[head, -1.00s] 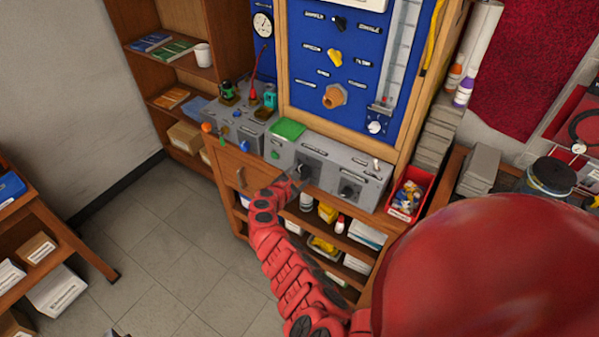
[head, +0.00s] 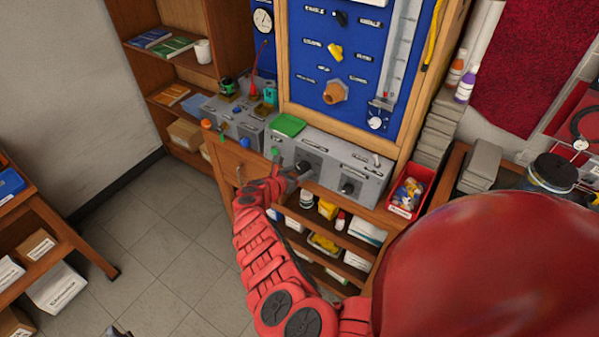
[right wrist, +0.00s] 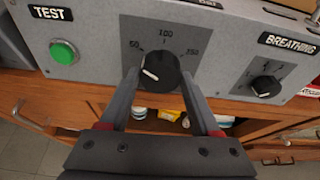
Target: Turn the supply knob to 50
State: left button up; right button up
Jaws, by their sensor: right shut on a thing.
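The supply knob (right wrist: 159,71) is black and round, on a grey panel marked 50, 100 and 150. Its white line lies on the left part of its face, toward the 50 side. My right gripper (right wrist: 160,82) is shut on the knob, one finger on each side, in the right wrist view. In the head view my right gripper (head: 288,180) reaches the front of the grey bench unit (head: 335,157), and the arm hides part of it. A small dark piece at the bottom edge of the head view may be my left gripper (head: 118,332); its jaws do not show.
A green button (right wrist: 64,52) under the TEST label is left of the knob. A second black knob (right wrist: 266,86) under the BREATHING label is to its right. A red bin (head: 408,193) stands right of the unit. Open shelves and a drawer are below.

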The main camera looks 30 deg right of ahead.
dwell(0.4)
jog(key=o, duration=1.4)
jog(key=shift+s+a+r, duration=0.1)
jog(key=shift+a+r, duration=0.15)
jog(key=shift+a, duration=0.25)
jog(key=p+v, duration=0.1)
jog(key=v, duration=1.5)
jog(key=shift+s+a+p, duration=0.1)
jog(key=shift+a+p, duration=0.05)
jog(key=shift+p, duration=0.25)
